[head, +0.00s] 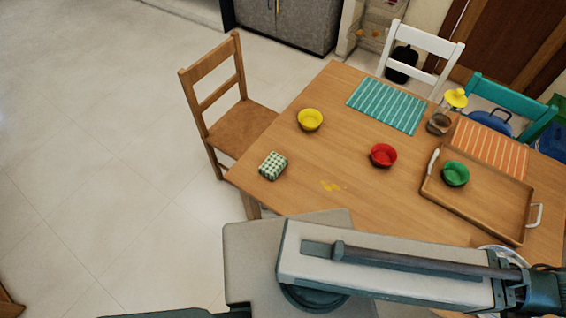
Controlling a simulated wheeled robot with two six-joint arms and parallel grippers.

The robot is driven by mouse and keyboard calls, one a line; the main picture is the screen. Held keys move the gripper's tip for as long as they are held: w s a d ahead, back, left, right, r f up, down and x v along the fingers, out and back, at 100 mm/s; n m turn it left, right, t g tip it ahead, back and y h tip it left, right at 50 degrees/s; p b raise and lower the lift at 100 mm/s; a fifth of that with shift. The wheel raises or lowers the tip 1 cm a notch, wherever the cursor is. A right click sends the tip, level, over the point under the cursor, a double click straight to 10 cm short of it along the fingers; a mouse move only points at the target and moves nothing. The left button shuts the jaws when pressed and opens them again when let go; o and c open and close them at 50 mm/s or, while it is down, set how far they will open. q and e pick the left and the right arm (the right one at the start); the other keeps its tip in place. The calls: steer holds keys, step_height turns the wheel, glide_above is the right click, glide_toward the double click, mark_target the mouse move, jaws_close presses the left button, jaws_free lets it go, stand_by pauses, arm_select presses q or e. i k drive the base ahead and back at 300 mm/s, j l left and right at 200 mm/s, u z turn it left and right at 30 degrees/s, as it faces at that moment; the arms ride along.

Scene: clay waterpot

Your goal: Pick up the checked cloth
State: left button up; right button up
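The checked cloth (273,166) is a small folded green and white block in the head view. It lies flat on the wooden table (330,120) near its left corner. Nothing touches it. An arm of mine crosses the lower right of the view, but its gripper does not show. My other gripper is also out of view.
A yellow bowl (310,119) and a red bowl (383,155) stand beyond and right of the cloth. A wooden tray (490,206) holds a green bowl (455,174). A wooden chair (230,110) stands at the table's left side.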

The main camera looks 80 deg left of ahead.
mark_target(271, 167)
steer(key=u, duration=1.7)
steer(key=j+u, duration=0.1)
steer(key=u, duration=0.35)
steer(key=j+u, duration=0.1)
steer(key=u, duration=0.35)
steer(key=i+j, duration=0.2)
steer(key=j, duration=0.2)
